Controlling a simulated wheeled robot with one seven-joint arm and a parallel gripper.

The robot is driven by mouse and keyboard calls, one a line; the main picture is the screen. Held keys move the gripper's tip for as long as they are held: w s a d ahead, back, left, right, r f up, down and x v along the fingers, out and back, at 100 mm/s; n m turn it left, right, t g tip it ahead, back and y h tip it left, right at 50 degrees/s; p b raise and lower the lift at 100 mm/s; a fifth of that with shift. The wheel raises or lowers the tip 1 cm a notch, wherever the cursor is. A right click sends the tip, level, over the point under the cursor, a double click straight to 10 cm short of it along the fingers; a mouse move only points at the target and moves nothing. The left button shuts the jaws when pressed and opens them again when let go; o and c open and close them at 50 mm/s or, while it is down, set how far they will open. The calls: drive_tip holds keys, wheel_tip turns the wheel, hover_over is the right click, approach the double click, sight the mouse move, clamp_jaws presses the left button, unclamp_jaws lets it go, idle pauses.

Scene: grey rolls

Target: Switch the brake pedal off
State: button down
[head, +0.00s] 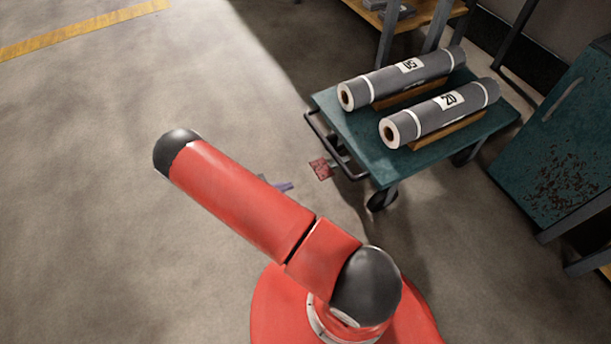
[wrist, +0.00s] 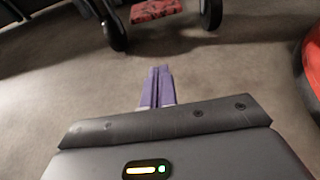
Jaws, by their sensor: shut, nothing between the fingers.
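The brake pedal (head: 320,169) is a small worn red plate at the near left end of the teal cart, low down below its handle. My gripper (wrist: 157,70) has purple fingers that are shut and empty, pointing toward the pedal with a gap of floor between. In the head view the fingertips (head: 289,186) show just left of the pedal, mostly hidden behind my red arm.
The teal cart (head: 370,160) carries two grey rolls, labelled 05 (head: 409,66) and 20 (head: 449,99), on wooden supports. Its dark handle (head: 328,147) juts out above the pedal. A rusty teal cabinet (head: 560,150) stands at right. Floor at left is clear.

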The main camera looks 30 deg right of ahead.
drive_tip(key=d, duration=0.9)
drive_tip(key=shift+w+d+r, duration=0.15)
drive_tip(key=shift+r, duration=0.25)
wheel_tip(320, 180, up, 7)
drive_tip(key=y+p, duration=0.4)
drive_tip(key=p, duration=0.2)
hover_over(315, 169)
drive_tip(key=shift+f, duration=0.15)
